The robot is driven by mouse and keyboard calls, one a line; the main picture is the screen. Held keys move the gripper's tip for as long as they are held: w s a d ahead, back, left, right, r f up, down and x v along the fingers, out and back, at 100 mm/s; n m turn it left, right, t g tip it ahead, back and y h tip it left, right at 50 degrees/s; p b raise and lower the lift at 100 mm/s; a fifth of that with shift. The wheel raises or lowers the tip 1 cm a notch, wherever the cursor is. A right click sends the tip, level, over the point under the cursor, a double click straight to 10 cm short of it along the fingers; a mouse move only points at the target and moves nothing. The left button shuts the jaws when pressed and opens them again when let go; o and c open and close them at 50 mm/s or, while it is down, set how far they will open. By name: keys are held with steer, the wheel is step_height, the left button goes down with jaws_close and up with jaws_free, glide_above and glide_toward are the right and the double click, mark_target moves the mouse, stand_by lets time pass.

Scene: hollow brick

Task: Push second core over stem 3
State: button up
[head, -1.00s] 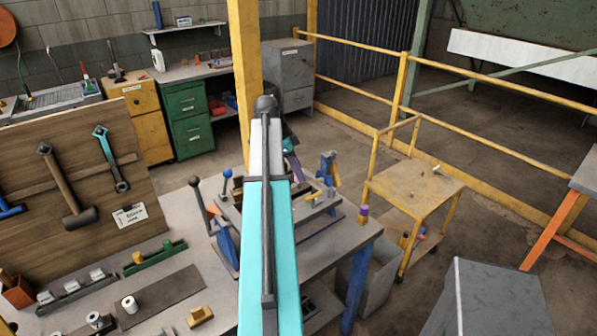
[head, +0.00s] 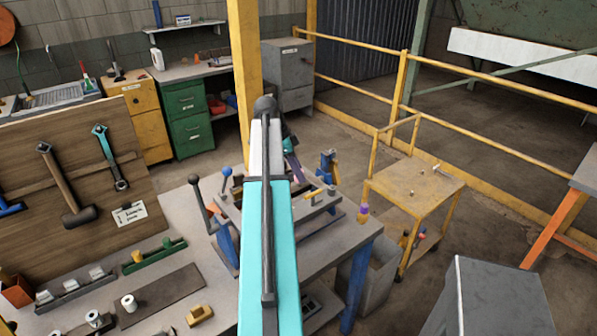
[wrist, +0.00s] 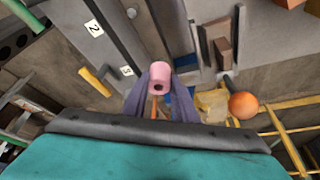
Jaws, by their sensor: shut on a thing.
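A pink hollow core (wrist: 159,76) with a dark hole in its end sits between the purple-grey fingers of my gripper (wrist: 160,88) in the wrist view. The fingers are shut on its sides. A plate with the number 3 (wrist: 126,71) lies just left of the core, and a 2 label (wrist: 94,28) is farther up. A thin orange-brown rod shows below the core between the fingers; I cannot tell whether the core is around it. In the head view my arm hides most of the grey fixture (head: 318,204), and only part of my gripper (head: 293,168) shows.
An orange ball knob (wrist: 243,105) is right of my gripper. A yellow handle (wrist: 95,81) is to its left. On the bench, a blue-knobbed lever (head: 227,173) and a dark lever (head: 197,190) rise beside the fixture. A yellow cart (head: 415,186) stands beyond the bench.

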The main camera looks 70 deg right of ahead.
steer(key=shift+f+b, duration=0.65)
steer(key=shift+f, duration=0.55)
stand_by(0.8)
steer(key=o, duration=1.1)
steer(key=shift+r, duration=0.1)
steer(key=shift+b+v, duration=1.95)
steer(key=shift+v, duration=4.9)
steer(key=shift+a, duration=0.1)
